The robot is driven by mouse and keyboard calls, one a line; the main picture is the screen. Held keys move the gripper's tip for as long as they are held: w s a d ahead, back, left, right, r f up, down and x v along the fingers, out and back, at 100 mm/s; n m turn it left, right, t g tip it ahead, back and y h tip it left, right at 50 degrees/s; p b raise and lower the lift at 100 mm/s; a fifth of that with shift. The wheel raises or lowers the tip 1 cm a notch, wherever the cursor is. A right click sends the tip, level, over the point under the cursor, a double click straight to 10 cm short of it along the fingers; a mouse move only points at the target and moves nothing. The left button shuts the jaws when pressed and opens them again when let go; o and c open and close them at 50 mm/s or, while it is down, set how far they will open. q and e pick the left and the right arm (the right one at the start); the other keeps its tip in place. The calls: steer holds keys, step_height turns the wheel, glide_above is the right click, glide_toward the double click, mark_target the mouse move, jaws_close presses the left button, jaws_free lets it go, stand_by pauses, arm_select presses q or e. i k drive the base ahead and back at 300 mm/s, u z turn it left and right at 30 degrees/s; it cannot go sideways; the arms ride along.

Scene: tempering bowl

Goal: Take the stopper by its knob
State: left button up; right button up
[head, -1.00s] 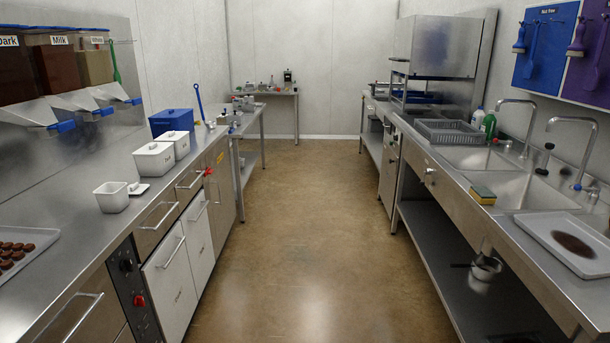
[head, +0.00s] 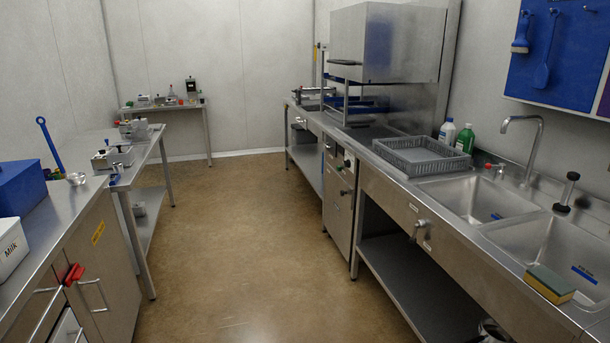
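A dark upright piece with a rounded knob on top (head: 567,192) stands on the steel rim behind the two sinks, near the right edge of the view. It looks like the stopper, but it is small and I cannot be sure. The left sink basin (head: 470,200) and the right sink basin (head: 550,245) lie in front of it. Each basin has a small blue strip inside. Neither of my grippers is in view.
A tap (head: 538,140) rises behind the sinks. A yellow-green sponge (head: 548,284) lies on the front edge. A grey rack (head: 420,156), white bottle (head: 447,131) and green bottle (head: 465,138) stand left of the basins. The floor aisle (head: 230,240) is clear.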

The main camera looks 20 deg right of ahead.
mark_target(573, 177)
steer(key=z, duration=0.75)
steer(key=i, duration=2.3)
steer(key=z, duration=0.8)
